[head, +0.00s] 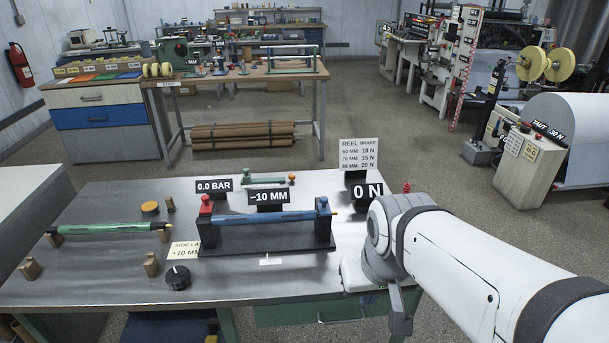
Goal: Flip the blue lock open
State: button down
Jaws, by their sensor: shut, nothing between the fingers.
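A dark stand (265,243) on the metal table holds a blue roller (262,218) lying level between two end posts. A small blue lock (323,204) sits on top of the right post. A red lock (207,203) sits on top of the left post. Both look closed over the roller ends, but they are too small to be sure. My white arm reaches in from the right, and its grey joint is right of the stand. I cannot make out my gripper or its fingers in the head view.
A green roller (110,229) lies on wooden supports at the left. A black knob (177,277) is in front of the stand. Signs reading 0.0 BAR (214,185), -10 MM (268,196) and 0 N (367,190) stand behind it. A small green device (264,180) is farther back.

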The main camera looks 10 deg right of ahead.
aim_at(324, 207)
jog(key=i, duration=0.85)
jog(key=z, duration=0.65)
jog(key=k, duration=1.3)
jog(key=u, duration=1)
jog(key=i, duration=1)
jog(key=u, duration=0.05)
